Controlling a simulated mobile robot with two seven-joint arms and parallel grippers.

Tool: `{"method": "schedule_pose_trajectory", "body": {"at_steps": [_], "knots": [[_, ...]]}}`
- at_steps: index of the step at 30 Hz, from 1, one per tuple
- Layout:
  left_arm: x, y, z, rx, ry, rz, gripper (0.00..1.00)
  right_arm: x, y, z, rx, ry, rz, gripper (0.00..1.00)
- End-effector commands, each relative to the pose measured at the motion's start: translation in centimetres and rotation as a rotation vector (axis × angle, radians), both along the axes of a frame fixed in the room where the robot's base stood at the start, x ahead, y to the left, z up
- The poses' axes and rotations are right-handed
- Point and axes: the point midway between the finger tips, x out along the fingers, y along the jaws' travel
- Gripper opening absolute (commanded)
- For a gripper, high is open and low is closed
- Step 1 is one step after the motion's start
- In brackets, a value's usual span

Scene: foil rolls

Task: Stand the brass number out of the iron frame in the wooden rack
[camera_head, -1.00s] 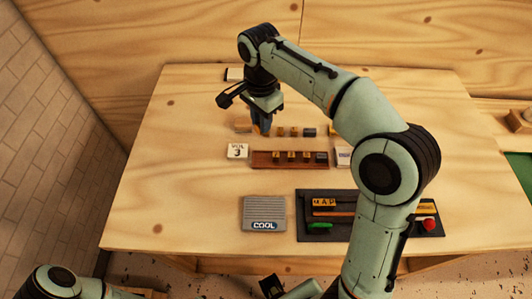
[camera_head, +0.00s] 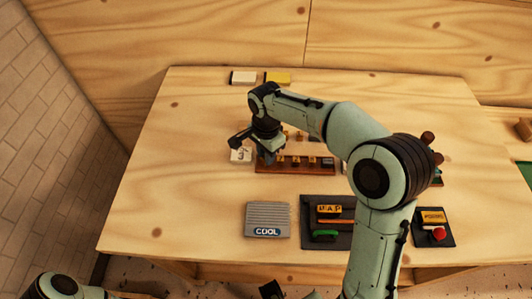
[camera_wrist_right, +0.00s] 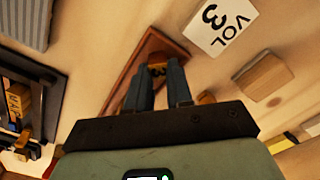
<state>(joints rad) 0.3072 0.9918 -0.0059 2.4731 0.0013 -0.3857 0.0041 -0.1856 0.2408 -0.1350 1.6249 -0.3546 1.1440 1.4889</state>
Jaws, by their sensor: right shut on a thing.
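The wooden rack (camera_head: 318,171) is a low reddish-brown strip mid-table with several small dark-and-brass blocks (camera_head: 296,161) standing in it. My right gripper (camera_head: 268,162) is over its left end. The block's face is mostly hidden. A dark tray (camera_head: 308,240), possibly the iron frame, lies in front with a yellow lettered bar.
A white "VOL 3" block (camera_head: 240,155) stands just left of the rack. A grey ribbed "COOL" block (camera_head: 268,215) lies in front. A dark pad (camera_head: 436,240) with a red ball is at right. White (camera_head: 243,77) and yellow (camera_head: 278,78) blocks lie at the back. The table's left side is clear.

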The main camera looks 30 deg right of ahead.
Motion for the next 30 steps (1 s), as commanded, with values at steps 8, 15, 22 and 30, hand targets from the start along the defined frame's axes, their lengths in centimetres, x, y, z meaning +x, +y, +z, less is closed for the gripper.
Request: {"method": "schedule_pose_trajectory", "body": {"at_steps": [8, 15, 22, 30], "knots": [[-0.1, 0.0, -0.2, 0.000, 0.001, 0.000, 0.43, 0.0, 0.0, -0.3, 0.000, 0.000, 0.000, 0.31], [-0.1, 0.0, -0.2, 0.000, 0.001, 0.000, 0.43, 0.0, 0.0, -0.3, 0.000, 0.000, 0.000, 0.31], [0.1, 0.0, 0.3, 0.000, -0.001, 0.000, 0.43, 0.1, 0.0, 1.5, 0.000, -0.006, 0.000, 0.31], [0.5, 0.0, 1.4, 0.000, -0.007, 0.000, 0.43, 0.2, 0.0, 7.4, 0.001, -0.007, 0.000, 0.31]]}}
